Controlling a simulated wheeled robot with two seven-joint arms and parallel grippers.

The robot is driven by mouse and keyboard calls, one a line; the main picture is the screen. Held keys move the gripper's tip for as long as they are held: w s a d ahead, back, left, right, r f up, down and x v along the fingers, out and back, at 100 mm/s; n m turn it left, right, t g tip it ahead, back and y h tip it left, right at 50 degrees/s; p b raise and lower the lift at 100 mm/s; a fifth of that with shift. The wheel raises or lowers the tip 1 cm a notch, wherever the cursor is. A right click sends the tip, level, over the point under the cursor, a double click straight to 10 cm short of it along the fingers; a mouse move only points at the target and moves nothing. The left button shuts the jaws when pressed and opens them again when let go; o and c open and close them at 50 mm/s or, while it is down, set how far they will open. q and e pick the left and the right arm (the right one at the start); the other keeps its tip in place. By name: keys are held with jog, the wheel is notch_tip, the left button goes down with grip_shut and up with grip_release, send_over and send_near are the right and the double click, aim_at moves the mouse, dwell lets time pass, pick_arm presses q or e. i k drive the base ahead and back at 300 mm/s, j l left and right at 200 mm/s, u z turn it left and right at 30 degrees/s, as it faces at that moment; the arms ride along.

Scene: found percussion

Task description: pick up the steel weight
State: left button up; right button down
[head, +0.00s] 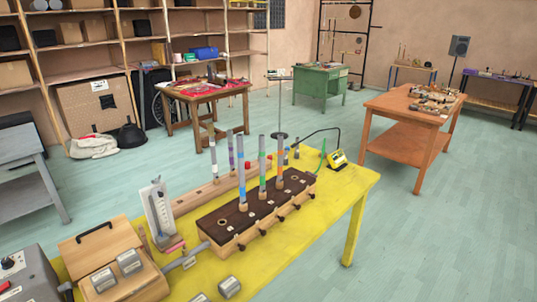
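Several squat grey metal cylinders that look like steel weights are at the near left of the yellow table (300,247). Two of them, a rear one (130,262) and a front one (103,280), sit on a low wooden box (152,284) with a raised, handled board. Another weight (229,287) stands on the bare yellow top, right of the box. One more (200,298) is cut off by the bottom edge of the view. I cannot tell which one the task names. Neither of my grippers is in view.
A dark-topped wooden chest (232,217) with upright coloured tubes stands mid-table, joined to the box by a grey pipe. A white gauge board (159,208) stands behind the pipe. The table's front right is clear.

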aim_at(102, 281)
jog(key=j+u, duration=0.2)
jog(key=u, duration=0.95)
jog(key=k+j, duration=0.05)
